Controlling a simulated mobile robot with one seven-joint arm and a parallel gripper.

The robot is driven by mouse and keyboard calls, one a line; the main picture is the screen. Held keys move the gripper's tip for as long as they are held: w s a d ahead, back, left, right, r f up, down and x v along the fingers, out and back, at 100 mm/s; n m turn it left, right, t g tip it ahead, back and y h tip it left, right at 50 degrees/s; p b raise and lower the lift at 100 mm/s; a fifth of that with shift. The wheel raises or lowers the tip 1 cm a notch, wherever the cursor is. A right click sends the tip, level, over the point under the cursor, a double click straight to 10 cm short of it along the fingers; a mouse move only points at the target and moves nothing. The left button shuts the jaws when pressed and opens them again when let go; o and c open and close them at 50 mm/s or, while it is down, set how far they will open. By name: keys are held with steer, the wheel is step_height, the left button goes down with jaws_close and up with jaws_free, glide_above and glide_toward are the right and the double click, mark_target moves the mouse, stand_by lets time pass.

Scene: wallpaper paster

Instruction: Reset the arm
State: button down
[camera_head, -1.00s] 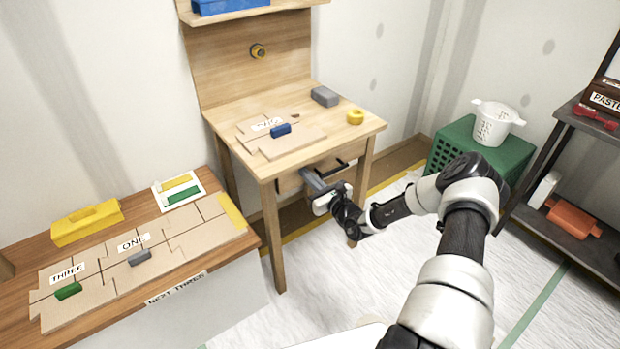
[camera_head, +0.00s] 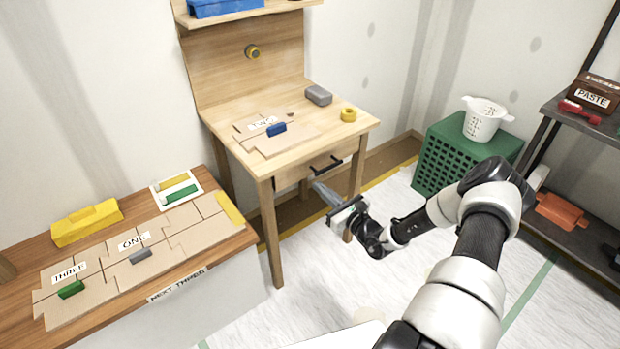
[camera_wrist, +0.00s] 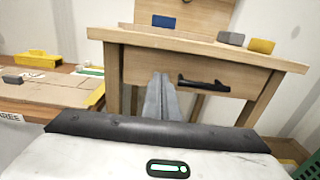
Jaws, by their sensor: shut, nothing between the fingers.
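My gripper (camera_head: 322,191) is in front of the wooden table, below the tabletop and near the drawer (camera_head: 312,172). Its fingers are together with nothing between them. In the wrist view the shut fingers (camera_wrist: 163,98) point at the drawer front, to the left of the black handle (camera_wrist: 203,85). The handle also shows in the head view (camera_head: 327,165), apart from the fingers. The drawer looks shut. My arm reaches in from the lower right, bent at the elbow.
A low bench (camera_head: 215,258) stands left. A green crate (camera_head: 450,165) and dark shelf (camera_head: 585,215) stand right. White floor between is free.

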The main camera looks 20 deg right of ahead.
steer(key=s+a+r+n+g+y, duration=0.4)
steer(key=s+a+r+n+g, duration=1.15)
steer(key=r+n, duration=0.45)
steer(key=s+d+r+n+t+h, duration=0.2)
steer(key=s+r+n+h, duration=0.35)
steer(key=s+r, duration=0.35)
steer(key=s+d+r+n+t+h, duration=0.3)
steer(key=s+r+n+h, duration=0.3)
steer(key=s, duration=0.5)
step_height(320, 180, up, 21)
steer(key=y+p, duration=0.1)
steer(key=p, duration=1.9)
steer(key=shift+a+f+g, duration=0.2)
steer(key=shift+g, duration=0.15)
steer(key=shift+w, duration=0.1)
